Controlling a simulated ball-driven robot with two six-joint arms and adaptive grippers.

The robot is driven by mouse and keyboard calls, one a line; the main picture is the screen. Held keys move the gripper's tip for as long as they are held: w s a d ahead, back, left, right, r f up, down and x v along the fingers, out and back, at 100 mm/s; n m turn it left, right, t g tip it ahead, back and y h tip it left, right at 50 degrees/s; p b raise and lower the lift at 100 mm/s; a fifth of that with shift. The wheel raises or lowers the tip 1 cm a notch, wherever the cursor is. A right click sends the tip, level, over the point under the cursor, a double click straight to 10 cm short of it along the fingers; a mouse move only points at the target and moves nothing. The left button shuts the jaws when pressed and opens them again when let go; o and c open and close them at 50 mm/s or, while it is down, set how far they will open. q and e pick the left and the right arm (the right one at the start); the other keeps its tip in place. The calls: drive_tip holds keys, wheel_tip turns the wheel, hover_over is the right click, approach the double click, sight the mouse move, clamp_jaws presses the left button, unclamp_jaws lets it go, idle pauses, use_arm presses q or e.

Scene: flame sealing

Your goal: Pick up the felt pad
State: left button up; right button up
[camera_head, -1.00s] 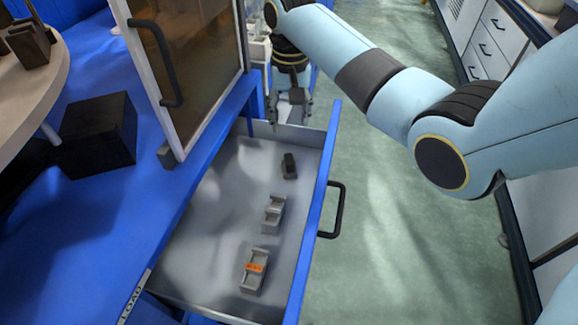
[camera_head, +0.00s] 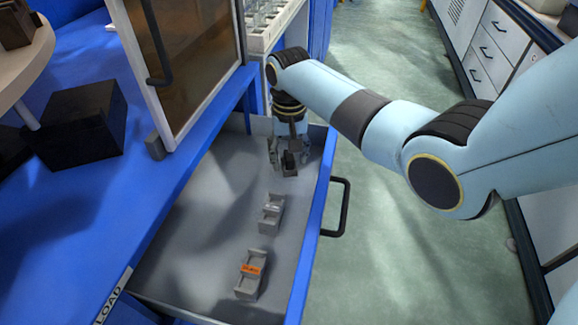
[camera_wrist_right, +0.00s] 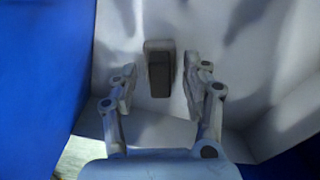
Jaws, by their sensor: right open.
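The felt pad appears to be the small dark block (camera_head: 289,168) lying near the far end of the open drawer, partly hidden by my gripper in the head view. In the right wrist view the dark block (camera_wrist_right: 159,75) shows between and just beyond the fingers, with a grey part at its far end. My right gripper (camera_head: 288,162) is open and points down over the block, one finger to each side. No contact is visible, and I cannot tell the exact height gap. My left gripper is not in view.
The grey drawer (camera_head: 190,245) has a blue front edge and a black handle (camera_head: 338,207). Two grey holders lie in it: a plain one (camera_head: 271,214) and one with an orange label (camera_head: 250,274). A framed door (camera_head: 190,60) and blue bench (camera_head: 80,215) stand left.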

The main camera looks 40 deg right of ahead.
sight(289, 155)
clamp_jaws()
idle(0.3)
wheel_tip(289, 155, up, 10)
drive_tip(key=p, duration=0.3)
drive_tip(key=c, duration=0.6)
unclamp_jaws()
clamp_jaws()
